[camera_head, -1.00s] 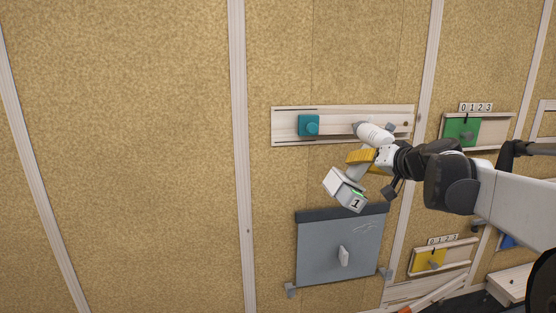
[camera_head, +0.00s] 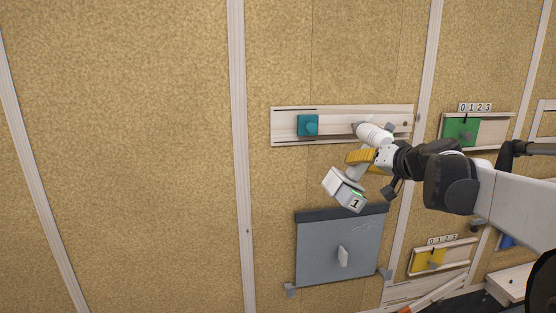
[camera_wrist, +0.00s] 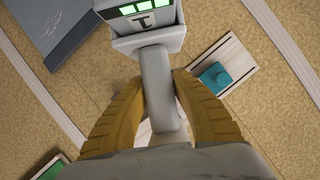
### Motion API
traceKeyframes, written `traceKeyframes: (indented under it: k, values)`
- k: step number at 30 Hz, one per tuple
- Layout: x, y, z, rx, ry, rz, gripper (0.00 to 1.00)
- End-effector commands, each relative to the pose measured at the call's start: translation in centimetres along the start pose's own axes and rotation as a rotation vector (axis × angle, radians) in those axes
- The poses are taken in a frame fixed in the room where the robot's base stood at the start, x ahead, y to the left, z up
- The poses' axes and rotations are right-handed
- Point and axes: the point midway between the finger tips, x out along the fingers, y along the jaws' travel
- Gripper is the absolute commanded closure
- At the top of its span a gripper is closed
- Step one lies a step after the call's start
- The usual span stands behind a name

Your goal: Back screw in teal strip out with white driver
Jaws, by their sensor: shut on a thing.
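The white driver (camera_head: 341,186) is held by my gripper (camera_head: 361,160). My gripper's yellow fingers are shut on its grey handle, which also shows in the wrist view (camera_wrist: 158,85). The driver's box end carries a "1" and green lights and points down-left in the head view. The teal piece (camera_head: 308,125) with a round knob sits at the left part of a pale wooden strip (camera_head: 340,113) on the wall. It also shows in the wrist view (camera_wrist: 216,78), right of the fingers and apart from them. My wrist covers part of the strip's right end. I cannot make out the driver's tip or the screw.
Below the strip hangs a grey panel (camera_head: 325,255) with a light handle. To the right are a green slider board (camera_head: 461,131) and a yellow slider board (camera_head: 427,261). The wall on the left is bare apart from vertical battens (camera_head: 241,160).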

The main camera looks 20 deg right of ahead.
Motion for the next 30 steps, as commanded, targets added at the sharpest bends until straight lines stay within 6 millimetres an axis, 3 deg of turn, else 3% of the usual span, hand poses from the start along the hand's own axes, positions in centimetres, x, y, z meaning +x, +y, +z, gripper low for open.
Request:
traceKeyframes:
  k: [12, 24, 30]
  values:
    - [-2.7, 0.2, 0.9, 0.002, 0.001, 0.001, 1.0]
    - [-6.5, 4.9, -0.3, 0.002, 0.003, 0.002, 1.0]
    - [-7.5, 6.0, -0.6, 0.001, 0.0, 0.0, 1.0]
